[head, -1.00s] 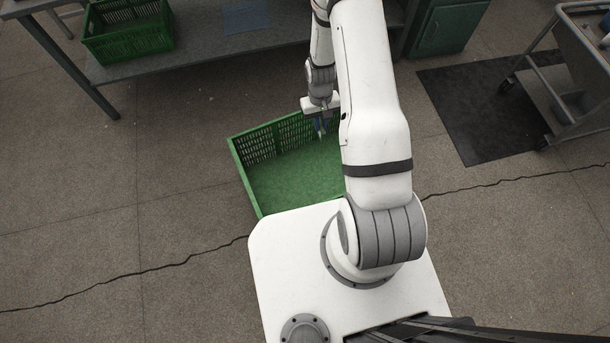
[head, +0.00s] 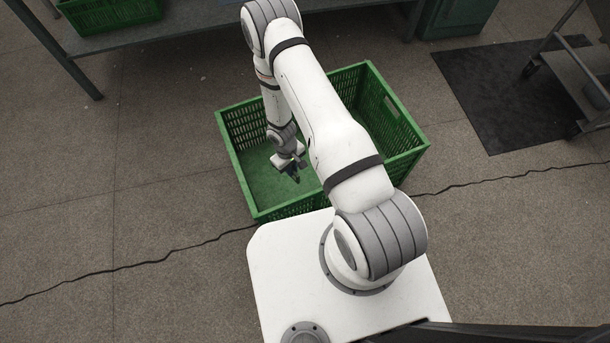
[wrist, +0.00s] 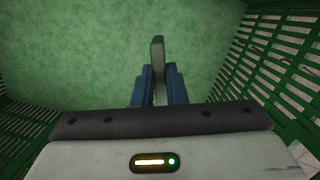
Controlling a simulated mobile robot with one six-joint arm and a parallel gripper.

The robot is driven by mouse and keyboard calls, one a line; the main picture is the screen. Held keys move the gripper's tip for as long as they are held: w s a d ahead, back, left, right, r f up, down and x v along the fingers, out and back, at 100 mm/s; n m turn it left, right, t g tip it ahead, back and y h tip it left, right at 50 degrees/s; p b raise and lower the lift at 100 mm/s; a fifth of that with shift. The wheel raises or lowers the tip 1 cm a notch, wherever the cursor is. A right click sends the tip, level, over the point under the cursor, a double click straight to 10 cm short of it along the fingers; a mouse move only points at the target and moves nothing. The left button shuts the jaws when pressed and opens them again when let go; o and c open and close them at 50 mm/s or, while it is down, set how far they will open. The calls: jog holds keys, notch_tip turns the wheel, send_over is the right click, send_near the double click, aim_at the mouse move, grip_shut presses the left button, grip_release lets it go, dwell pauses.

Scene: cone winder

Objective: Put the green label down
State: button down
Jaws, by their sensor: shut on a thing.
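A thin grey-green piece (wrist: 157,52), seen nearly edge-on in the wrist view, stands between the blue fingers of my gripper (wrist: 157,85). I take it to be the green label; its face does not show. My gripper is shut on it and points down. In the head view my gripper (head: 293,174) is over the left half of a large green crate (head: 240,185), within its outline. The label is too small to make out there. The wrist view shows the crate's green bottom (wrist: 70,60) beyond the label; I cannot tell the gap between them.
The crate stands on the floor in front of my base, with slatted walls (wrist: 285,75) on both sides of my gripper. A table (head: 185,30) with another green crate (head: 110,12) is at the back left. A dark mat (head: 500,95) and a cart (head: 575,75) are at right.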

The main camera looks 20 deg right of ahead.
jog(key=shift+n, duration=0.3)
jog(key=shift+s+a+f+b, duration=0.2)
jog(key=shift+f+b, duration=0.6)
jog(key=shift+f, duration=1.6)
jog(key=shift+s+a+f+b, duration=0.2)
jog(key=shift+f+b, duration=0.6)
jog(key=shift+f, duration=1.55)
jog(key=shift+s+a+f+b, duration=0.15)
jog(key=shift+f+b, duration=0.65)
jog(key=shift+f, duration=1.6)
jog(key=shift+f, duration=0.2)
jog(key=c, duration=1.5)
grip_release()
jog(key=shift+o, duration=0.2)
jog(key=shift+r, duration=0.15)
